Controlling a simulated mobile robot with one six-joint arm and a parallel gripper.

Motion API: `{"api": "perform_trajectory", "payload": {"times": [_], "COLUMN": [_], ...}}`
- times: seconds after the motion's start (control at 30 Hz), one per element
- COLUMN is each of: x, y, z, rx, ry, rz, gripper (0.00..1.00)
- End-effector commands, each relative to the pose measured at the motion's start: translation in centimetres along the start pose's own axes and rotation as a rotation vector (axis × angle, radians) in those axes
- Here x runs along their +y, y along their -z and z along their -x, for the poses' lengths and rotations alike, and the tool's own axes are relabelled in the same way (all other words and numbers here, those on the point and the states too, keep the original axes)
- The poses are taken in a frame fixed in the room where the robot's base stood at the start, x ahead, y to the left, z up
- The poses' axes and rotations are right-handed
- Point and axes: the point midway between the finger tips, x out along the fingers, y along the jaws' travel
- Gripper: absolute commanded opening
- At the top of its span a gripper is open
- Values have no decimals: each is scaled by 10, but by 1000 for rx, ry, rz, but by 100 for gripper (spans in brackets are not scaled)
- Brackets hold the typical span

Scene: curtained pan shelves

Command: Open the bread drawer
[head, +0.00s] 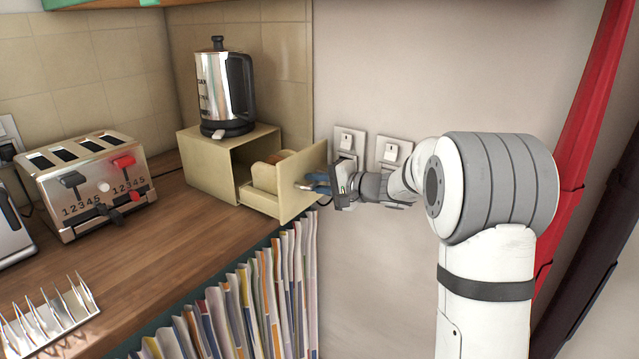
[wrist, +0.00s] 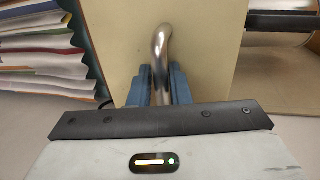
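The bread drawer is a cream box (head: 205,160) on the wooden counter against the back wall. My gripper (head: 318,183) is at the drawer's front panel on the right side. In the wrist view, a curved metal handle (wrist: 161,55) stands out from the cream front panel (wrist: 115,40). The blue fingers of my gripper (wrist: 160,88) lie close on both sides of the handle. The fingertips are partly hidden behind the handle and gripper body.
A kettle (head: 222,90) stands on top of the box. A toaster (head: 92,180) and a metal rack (head: 45,315) are on the counter to the left. Files (head: 262,290) stand on a shelf below the counter edge. Wall sockets (head: 393,150) and a red curtain (head: 590,120) are to the right.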

Motion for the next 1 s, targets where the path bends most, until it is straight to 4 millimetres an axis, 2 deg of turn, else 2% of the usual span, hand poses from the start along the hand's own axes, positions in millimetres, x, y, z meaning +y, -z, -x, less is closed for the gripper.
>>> {"api": "perform_trajectory", "payload": {"times": [0.23,0.5,0.63,0.77,1.0], "x": [0,0,0,1,0], "y": [1,1,0,0,0], "z": [9,54,70,78,78], "rx": [4,4,3,1,0], "ry": [1,1,1,0,0], "rz": [1,0,1,0,0], "gripper": [17,17,17,17,17]}}
